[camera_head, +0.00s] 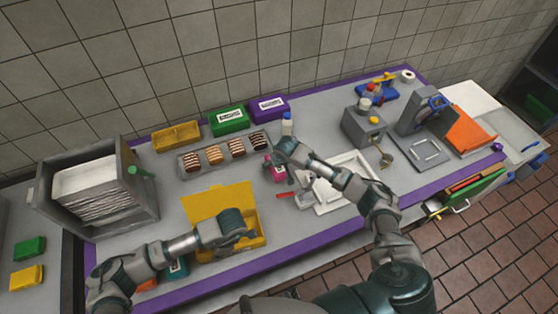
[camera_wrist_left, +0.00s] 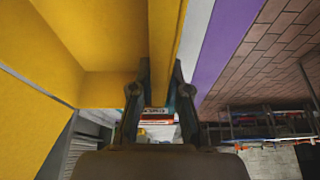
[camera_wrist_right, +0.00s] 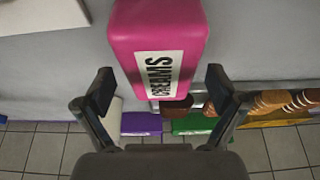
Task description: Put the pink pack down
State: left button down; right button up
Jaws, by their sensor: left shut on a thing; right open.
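The pink pack (camera_head: 277,172) is on the grey counter near its middle. In the right wrist view the pack (camera_wrist_right: 160,45), with a white label reading CREAMS, lies just beyond the fingertips. My right gripper (camera_wrist_right: 158,90) is open, a finger on each side of the pack's near end with gaps between; in the head view it (camera_head: 284,153) partly covers the pack. My left gripper (camera_head: 243,236) is shut on the front wall of the yellow box (camera_head: 218,198). The left wrist view shows that yellow wall (camera_wrist_left: 164,40) between the left fingers (camera_wrist_left: 160,88).
A tray (camera_head: 190,165) of several chocolate and biscuit items stands behind the pack, with green (camera_head: 228,121) and purple (camera_head: 268,107) boxes beyond. A white bottle (camera_head: 287,125) is close to my right gripper. A white tray (camera_head: 333,205) lies to the right. A tray rack (camera_head: 140,190) stands left.

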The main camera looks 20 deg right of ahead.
jog(key=v, duration=1)
jog(key=shift+o, duration=0.5)
jog(key=shift+s+r, duration=0.1)
jog(key=shift+r, duration=0.25)
jog(key=x, duration=1.2)
jog(key=shift+c, duration=0.3)
jog(key=shift+r, duration=0.1)
jog(key=c, duration=1.2)
